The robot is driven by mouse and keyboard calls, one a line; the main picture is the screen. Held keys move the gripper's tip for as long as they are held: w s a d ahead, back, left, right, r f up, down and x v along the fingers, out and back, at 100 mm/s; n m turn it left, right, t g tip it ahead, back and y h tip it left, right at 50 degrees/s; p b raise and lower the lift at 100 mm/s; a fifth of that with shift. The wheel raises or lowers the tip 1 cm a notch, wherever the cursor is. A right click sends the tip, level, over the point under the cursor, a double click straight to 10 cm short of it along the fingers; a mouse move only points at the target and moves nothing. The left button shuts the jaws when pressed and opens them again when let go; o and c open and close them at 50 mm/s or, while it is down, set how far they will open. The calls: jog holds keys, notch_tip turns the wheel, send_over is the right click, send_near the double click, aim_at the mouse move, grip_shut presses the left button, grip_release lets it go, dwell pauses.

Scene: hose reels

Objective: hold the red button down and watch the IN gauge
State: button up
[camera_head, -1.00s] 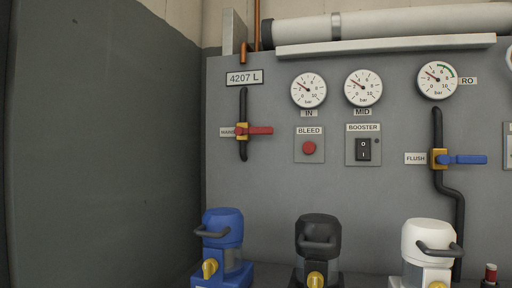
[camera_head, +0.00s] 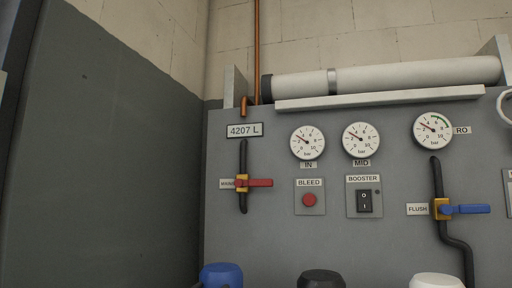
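The red button (camera_head: 309,200) sits on a grey plate marked BLEED, in the middle of the grey panel (camera_head: 290,248). Nothing touches it. The IN gauge (camera_head: 307,143) is the round white dial straight above it, with its label below the dial. Its needle points to the upper left, at roughly 2 to 3 bar; the exact reading is too small to tell. My gripper is not in view.
Right of the button is the BOOSTER switch (camera_head: 364,201), with the MID gauge (camera_head: 361,139) above. A red-handled valve (camera_head: 243,183) is left, a blue-handled FLUSH valve (camera_head: 442,209) right. Blue (camera_head: 221,275), black (camera_head: 321,279) and white (camera_head: 437,281) housing tops show below.

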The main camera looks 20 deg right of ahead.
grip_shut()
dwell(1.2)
